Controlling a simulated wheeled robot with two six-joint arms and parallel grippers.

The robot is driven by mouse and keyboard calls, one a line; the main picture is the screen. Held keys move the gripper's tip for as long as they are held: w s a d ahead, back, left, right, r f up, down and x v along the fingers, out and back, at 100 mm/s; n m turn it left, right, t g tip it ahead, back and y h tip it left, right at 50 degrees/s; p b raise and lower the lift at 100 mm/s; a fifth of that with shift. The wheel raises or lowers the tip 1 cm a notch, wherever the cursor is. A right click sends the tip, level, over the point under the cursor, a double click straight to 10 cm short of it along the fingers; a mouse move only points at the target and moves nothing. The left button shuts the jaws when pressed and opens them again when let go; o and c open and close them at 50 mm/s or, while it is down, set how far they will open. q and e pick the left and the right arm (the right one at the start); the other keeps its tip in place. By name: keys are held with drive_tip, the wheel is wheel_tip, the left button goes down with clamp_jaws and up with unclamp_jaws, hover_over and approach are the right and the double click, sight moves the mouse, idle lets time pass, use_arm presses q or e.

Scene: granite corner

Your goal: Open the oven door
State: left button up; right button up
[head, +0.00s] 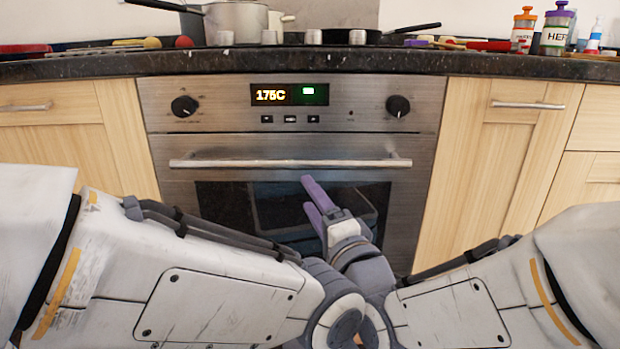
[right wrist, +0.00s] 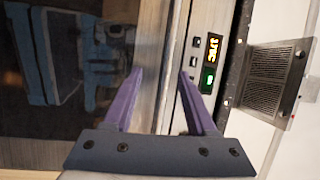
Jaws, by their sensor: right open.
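The oven door (head: 225,205) is shut, with a dark glass window and a steel bar handle (head: 290,163) across its top. My right gripper (head: 310,193) has purple fingers, which are open and empty. In the head view its fingertips show just below the middle of the handle. In the right wrist view the open fingers (right wrist: 161,73) point at the oven front, with the bright steel strip along the door's top between their tips. I cannot tell how far they are from the handle. My left arm comes in from the left, but its gripper is hidden.
The control panel with two knobs and a lit 175C display (head: 290,95) is above the handle. Wooden cupboards (head: 510,150) flank the oven. The dark granite counter (head: 100,68) holds a pot (head: 236,20), a pan, spice jars (head: 555,30) and utensils. My forearms cross low in front.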

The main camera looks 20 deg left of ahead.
sight(291, 166)
drive_tip(key=p+x, duration=0.1)
drive_tip(key=x, duration=0.2)
drive_tip(key=r+p+x, duration=0.1)
drive_tip(key=x, duration=0.2)
drive_tip(key=p+x, duration=0.2)
drive_tip(key=x, duration=0.1)
drive_tip(key=shift+a+r, duration=0.2)
drive_tip(key=shift+w+a, duration=0.35)
drive_tip(key=shift+w, duration=0.05)
clamp_jaws()
drive_tip(key=shift+f, duration=0.1)
idle(0.7)
